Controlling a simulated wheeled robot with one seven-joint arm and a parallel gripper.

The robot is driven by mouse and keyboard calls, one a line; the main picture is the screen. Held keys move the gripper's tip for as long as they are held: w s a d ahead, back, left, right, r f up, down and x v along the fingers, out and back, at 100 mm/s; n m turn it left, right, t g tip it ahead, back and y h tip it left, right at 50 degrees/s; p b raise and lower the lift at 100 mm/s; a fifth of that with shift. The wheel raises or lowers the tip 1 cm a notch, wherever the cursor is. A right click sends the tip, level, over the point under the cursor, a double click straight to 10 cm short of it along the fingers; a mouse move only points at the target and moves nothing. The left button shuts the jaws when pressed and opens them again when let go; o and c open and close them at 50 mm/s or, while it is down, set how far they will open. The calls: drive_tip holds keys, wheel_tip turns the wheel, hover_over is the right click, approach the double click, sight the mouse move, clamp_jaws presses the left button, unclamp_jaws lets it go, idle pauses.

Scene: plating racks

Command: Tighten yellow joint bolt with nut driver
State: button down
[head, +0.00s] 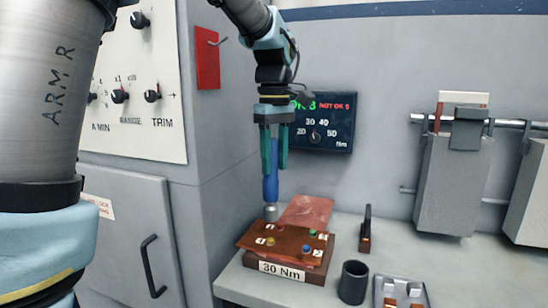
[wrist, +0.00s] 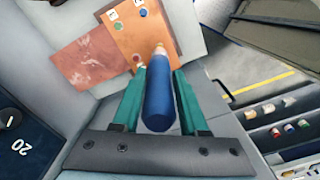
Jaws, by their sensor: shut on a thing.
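My gripper (head: 274,165) points down and is shut on the blue handle of the nut driver (head: 270,187). The driver hangs upright, its grey socket end low near the back left edge of the brown joint plate (head: 288,237). The yellow bolt (head: 270,241) is on the plate's front left, lower in the picture than the socket; contact between them is not visible. Red (head: 279,227), green (head: 312,232) and blue (head: 306,248) bolts are also on the plate. In the wrist view the driver (wrist: 158,105) lies between the fingers and covers part of the plate (wrist: 130,35); I cannot make out the yellow bolt there.
The plate's block carries a "30 Nm" label (head: 282,271). A dark cup (head: 353,282), a grey tray (head: 402,290) and a small dark-handled stand (head: 366,232) are to the right. A dial panel (head: 322,122) is on the wall behind. A grey cabinet (head: 140,225) stands left.

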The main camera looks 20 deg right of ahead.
drive_tip(key=shift+f+b, duration=1.55)
drive_tip(key=shift+f, duration=1.5)
drive_tip(key=shift+f+p, duration=0.3)
drive_tip(key=shift+p, duration=0.5)
idle(0.9)
drive_tip(key=shift+r+p, duration=0.15)
drive_tip(key=shift+p, duration=0.3)
idle(0.6)
wheel_tip(320, 180, up, 6)
drive_tip(key=p, duration=0.5)
idle(0.4)
